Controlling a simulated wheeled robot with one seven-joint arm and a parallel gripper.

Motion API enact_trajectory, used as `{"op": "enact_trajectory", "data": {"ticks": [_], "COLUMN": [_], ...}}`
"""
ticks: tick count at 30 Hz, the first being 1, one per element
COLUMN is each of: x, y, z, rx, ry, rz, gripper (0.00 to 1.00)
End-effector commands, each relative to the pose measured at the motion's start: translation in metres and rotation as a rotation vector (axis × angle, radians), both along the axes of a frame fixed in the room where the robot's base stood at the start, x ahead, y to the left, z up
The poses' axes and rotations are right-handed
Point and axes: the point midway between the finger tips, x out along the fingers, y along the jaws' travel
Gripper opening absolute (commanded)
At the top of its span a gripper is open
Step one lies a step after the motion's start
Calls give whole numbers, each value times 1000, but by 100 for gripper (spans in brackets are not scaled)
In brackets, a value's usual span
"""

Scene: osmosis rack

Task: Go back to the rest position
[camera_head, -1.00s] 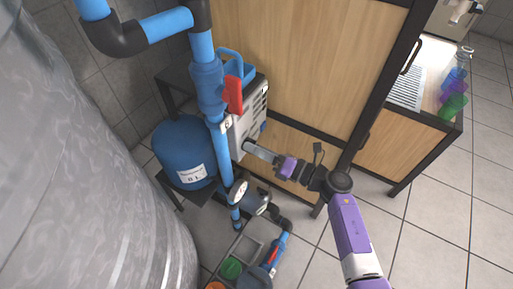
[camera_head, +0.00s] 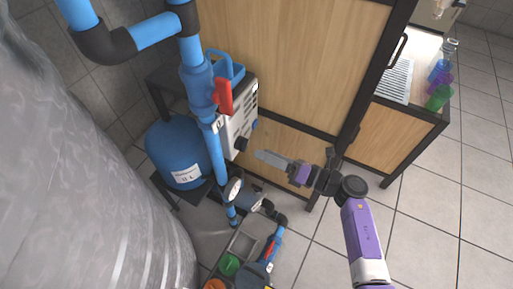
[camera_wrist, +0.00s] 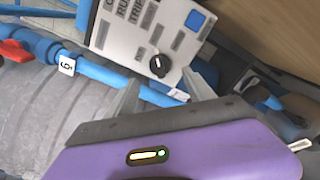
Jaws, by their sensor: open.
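My gripper (camera_head: 268,158) is open and empty, at the end of my purple and black arm. It is just right of a white control box (camera_head: 238,122) with a black knob (camera_head: 241,144) and apart from it. In the wrist view the two grey fingers (camera_wrist: 160,97) stand apart, with the control box (camera_wrist: 150,35), its black knob (camera_wrist: 159,66) and a blue square button (camera_wrist: 195,20) beyond them.
A blue pipe with a red-handled valve (camera_head: 223,96) stands left of the box, beside a blue tank (camera_head: 176,150). A large grey tank (camera_head: 80,170) fills the left. A wooden cabinet (camera_head: 300,60) rises behind. Tiled floor (camera_head: 425,215) is clear at right.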

Motion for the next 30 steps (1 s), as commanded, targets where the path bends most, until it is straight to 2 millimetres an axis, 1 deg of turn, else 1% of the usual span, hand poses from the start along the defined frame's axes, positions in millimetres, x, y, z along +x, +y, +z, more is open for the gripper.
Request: {"op": "enact_trajectory", "data": {"ticks": [2,6,23,25,26,29,30], "x": [-4,-8,-8,-5,-1,14,20], "y": [-8,-12,-12,-15,-17,-28,-33], "z": [0,0,0,-1,2,26,38], "rx": [-1,1,5,21,42,131,170], "ry": [0,1,7,33,48,64,66], "rz": [-2,0,0,-18,-36,-99,-124], "gripper": [62,62,62,62,62,62,62]}}
